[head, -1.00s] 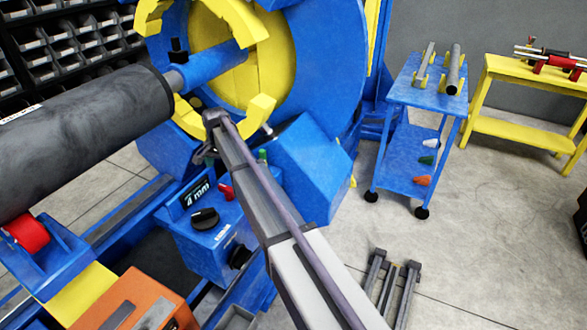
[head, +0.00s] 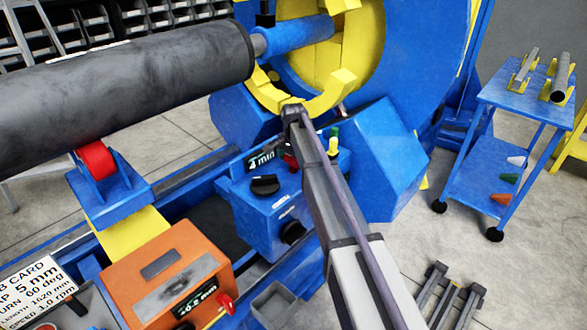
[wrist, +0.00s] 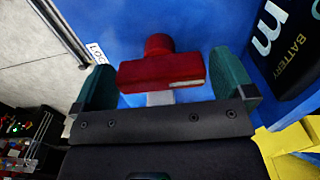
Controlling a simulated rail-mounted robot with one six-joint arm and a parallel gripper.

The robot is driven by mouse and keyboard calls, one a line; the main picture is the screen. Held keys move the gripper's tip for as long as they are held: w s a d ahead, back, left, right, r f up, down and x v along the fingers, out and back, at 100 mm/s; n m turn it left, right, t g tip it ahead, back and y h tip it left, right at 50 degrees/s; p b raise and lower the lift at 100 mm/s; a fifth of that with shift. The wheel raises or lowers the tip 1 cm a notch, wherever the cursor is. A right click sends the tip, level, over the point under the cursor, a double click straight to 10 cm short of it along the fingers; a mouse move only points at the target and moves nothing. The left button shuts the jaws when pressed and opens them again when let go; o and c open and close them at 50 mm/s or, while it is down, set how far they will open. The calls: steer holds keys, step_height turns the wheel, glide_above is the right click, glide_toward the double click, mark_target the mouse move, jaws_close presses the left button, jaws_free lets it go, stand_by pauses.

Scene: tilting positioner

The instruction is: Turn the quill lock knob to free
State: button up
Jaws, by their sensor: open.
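The quill lock knob is a red bar-shaped knob (wrist: 160,70) with a round end, on a blue face in the wrist view. A white label (wrist: 96,52), partly cut off, reads something like "LOC" to its left. My gripper (wrist: 163,82) is open, with one green finger on each side of the red bar. The bar lies between the fingers with narrow gaps; I cannot tell whether either finger touches it. In the head view, a red bit (head: 290,160) shows just left of my arm on the blue control box (head: 250,212); my fingers are hidden there.
A black knob (head: 265,185) and a small display (head: 262,158) sit close by on the control box. A yellow-and-green lever (head: 333,142) stands right of my arm. The yellow chuck jaws (head: 330,92) and grey roll (head: 130,95) are above. An orange box (head: 168,275) is lower left.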

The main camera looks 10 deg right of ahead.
steer(key=shift+r, duration=0.15)
steer(key=c, duration=0.7)
steer(key=shift+c, duration=0.2)
steer(key=n, duration=0.4)
steer(key=shift+n, duration=0.3)
steer(key=n, duration=0.4)
steer(key=shift+n, duration=0.3)
steer(key=n, duration=0.4)
steer(key=shift+n, duration=2.4)
